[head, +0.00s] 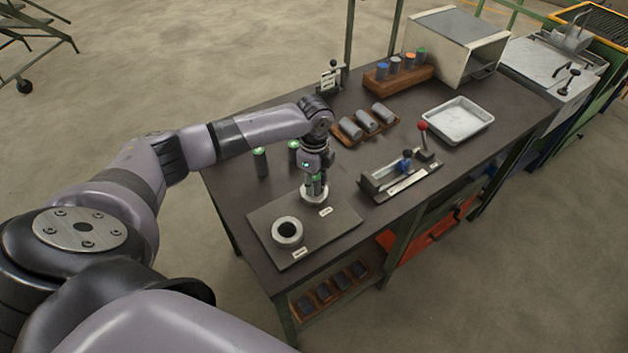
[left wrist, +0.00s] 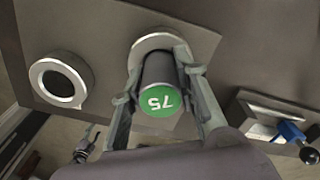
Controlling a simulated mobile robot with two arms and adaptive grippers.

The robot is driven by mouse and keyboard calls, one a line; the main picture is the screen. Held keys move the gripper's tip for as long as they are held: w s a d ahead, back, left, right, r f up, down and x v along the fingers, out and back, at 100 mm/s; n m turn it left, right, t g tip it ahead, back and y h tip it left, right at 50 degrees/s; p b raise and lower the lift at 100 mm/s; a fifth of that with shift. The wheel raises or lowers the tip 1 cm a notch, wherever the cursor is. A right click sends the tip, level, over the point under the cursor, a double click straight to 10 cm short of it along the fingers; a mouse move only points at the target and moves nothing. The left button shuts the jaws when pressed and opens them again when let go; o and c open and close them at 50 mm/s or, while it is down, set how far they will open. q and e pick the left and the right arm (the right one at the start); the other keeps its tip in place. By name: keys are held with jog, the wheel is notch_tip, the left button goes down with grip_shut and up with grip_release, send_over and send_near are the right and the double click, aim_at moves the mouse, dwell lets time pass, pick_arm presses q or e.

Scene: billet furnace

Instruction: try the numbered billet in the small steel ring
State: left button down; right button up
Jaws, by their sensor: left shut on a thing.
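My left gripper (head: 315,182) is shut on a dark cylindrical billet with a green end. In the left wrist view the billet (left wrist: 158,85) shows the number 75 upside down on that end. The billet is between the two fingers, right over a pale steel ring (head: 313,198) on the plate. Its lower end overlaps this ring, and I cannot tell whether it is inside the hole. A second steel ring (head: 287,232) with an open dark hole stands nearer the front of the plate. The ring labels are too small to read. My right gripper is out of view.
The dark plate (head: 262,220) lies at the bench's near left end. Two green-topped billets (head: 260,160) stand behind it. A clamp fixture (head: 400,178) is to the right. Beyond are a tray of grey billets (head: 367,124), a metal pan (head: 457,121) and a wooden rack (head: 398,79).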

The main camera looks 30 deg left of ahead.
pick_arm(q)
jog(key=shift+s+f, duration=0.1)
jog(key=shift+f, duration=0.4)
dwell(0.6)
jog(key=c, duration=1.2)
grip_release()
jog(key=shift+d, duration=0.1)
notch_tip(320, 180, up, 12)
jog(key=shift+r, duration=0.1)
